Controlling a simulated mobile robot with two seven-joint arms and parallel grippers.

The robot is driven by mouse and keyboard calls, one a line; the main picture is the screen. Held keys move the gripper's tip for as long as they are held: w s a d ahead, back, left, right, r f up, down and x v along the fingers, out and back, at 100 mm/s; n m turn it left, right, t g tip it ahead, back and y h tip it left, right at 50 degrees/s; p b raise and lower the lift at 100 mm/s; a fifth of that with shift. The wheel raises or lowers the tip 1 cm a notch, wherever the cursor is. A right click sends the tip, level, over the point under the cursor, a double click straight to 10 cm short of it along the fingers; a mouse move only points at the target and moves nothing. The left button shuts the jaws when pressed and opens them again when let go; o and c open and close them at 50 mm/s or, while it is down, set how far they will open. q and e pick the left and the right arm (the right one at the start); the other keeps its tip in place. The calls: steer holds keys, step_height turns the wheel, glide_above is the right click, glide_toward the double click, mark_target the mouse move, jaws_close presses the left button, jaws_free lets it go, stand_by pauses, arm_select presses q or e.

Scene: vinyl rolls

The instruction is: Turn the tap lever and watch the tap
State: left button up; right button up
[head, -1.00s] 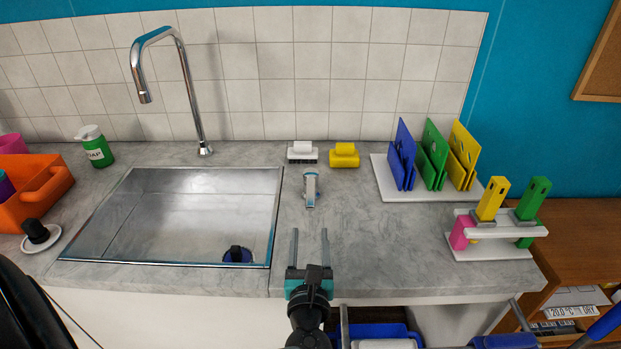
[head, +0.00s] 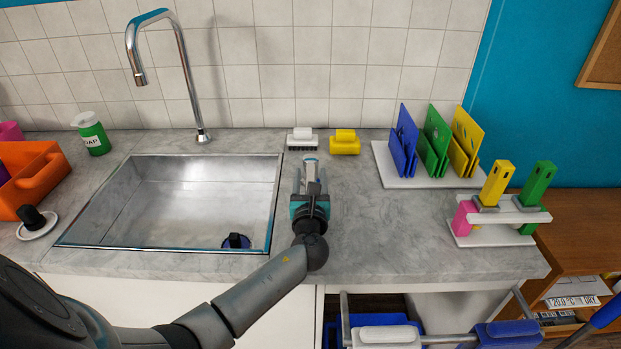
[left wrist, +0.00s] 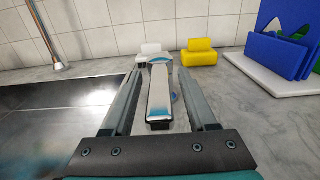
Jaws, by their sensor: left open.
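The chrome tap (head: 186,75) curves up at the back of the sink, its spout (head: 139,76) over the basin. No water shows at the spout. The tap lever (head: 311,170), chrome and white with blue, stands on the counter right of the sink. My left gripper (head: 310,177) is open at the lever, one finger on each side. In the left wrist view the lever (left wrist: 160,95) stands between the spread fingers, with gaps on both sides. My right gripper is out of view.
The steel sink (head: 130,215) lies left of the lever. A white brush (head: 302,137) and yellow block (head: 345,143) sit behind it. A white rack (head: 390,172) with coloured boards stands right. An orange caddy (head: 40,175) and green soap bottle (head: 91,133) are far left.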

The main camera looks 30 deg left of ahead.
arm_select(q)
steer(key=shift+w+a, duration=0.2)
jaws_close()
stand_by(0.4)
stand_by(1.0)
